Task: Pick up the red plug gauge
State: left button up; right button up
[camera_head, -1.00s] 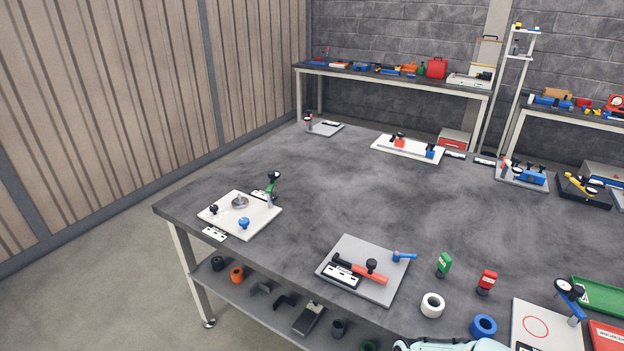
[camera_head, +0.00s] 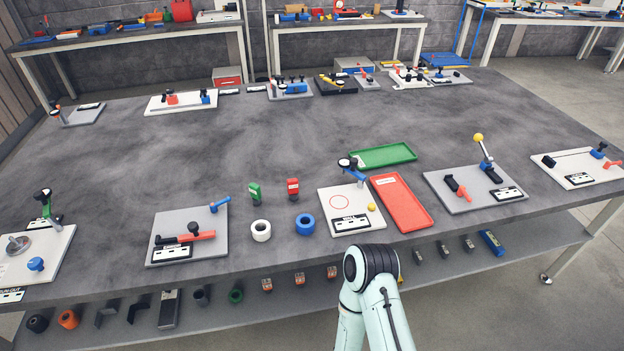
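The red plug gauge (camera_head: 293,186) appears to be the small upright red piece with a white label and a dark lower end, standing on the grey workbench (camera_head: 130,170). A similar green piece (camera_head: 254,193) stands just left of it. A white ring (camera_head: 261,230) and a blue ring (camera_head: 305,224) lie in front of them. One of my arms rises from the bottom edge, right of centre, and only its links and a black joint show. Neither gripper is in view, and nothing touches the red piece.
A grey plate (camera_head: 220,239) with a red-handled clamp is at left.

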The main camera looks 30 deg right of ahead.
aim_at(292, 185)
jog(key=z, duration=0.95)
